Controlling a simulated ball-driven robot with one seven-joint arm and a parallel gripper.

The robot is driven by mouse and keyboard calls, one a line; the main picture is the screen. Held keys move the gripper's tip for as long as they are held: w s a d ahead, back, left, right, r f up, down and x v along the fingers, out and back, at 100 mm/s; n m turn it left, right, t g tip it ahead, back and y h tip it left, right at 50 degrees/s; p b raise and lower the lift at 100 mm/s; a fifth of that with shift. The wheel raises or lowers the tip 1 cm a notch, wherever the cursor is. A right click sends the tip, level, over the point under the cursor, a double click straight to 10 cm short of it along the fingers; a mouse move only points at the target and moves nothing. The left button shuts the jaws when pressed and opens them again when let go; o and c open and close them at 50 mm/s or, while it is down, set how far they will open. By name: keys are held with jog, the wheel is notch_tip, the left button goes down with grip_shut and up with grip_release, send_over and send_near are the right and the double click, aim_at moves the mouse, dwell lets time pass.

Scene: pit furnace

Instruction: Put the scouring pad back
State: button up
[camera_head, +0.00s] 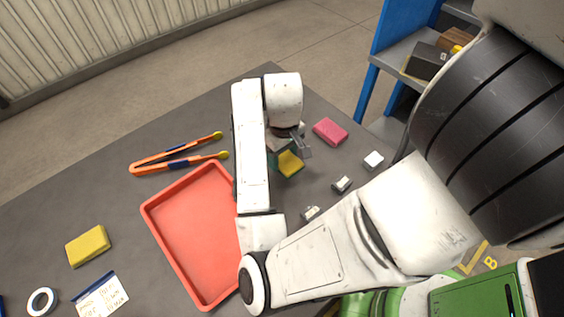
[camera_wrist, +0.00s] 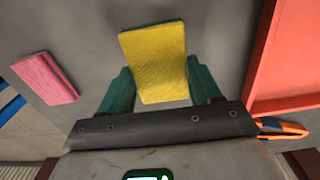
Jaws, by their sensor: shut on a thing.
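My gripper (camera_wrist: 160,72) is shut on a yellow pad (camera_wrist: 154,40), which sits between the two green fingers in the wrist view. It looks like the scouring pad, but another yellow pad (camera_head: 88,246) lies at the left of the table. In the head view the held pad (camera_head: 291,163) shows partly beneath my wrist, right of the red tray (camera_head: 163,238). I cannot tell whether it touches the table. A pink pad (camera_head: 330,131) lies on the table just behind and right of my gripper. It also shows at the left in the wrist view (camera_wrist: 45,78).
Orange tongs (camera_head: 160,167) lie behind the tray. A tape roll (camera_head: 41,301) and a written card (camera_head: 103,298) are at front left. Small whitish pieces (camera_head: 373,160) lie to the right. A blue shelf (camera_head: 386,62) stands beyond the table. My arm hides part of the tray.

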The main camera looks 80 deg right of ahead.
aim_at(282, 161)
jog(key=shift+w+d+f, duration=0.2)
jog(key=shift+d+f, duration=0.15)
jog(key=shift+f, duration=0.1)
jog(key=shift+w+d+f, duration=0.1)
jog(key=shift+d+f, duration=0.05)
jog(key=shift+f, duration=1.55)
jog(key=shift+f, duration=0.2)
jog(key=o, duration=0.9)
jog(key=shift+o, duration=0.2)
jog(key=shift+r, duration=0.2)
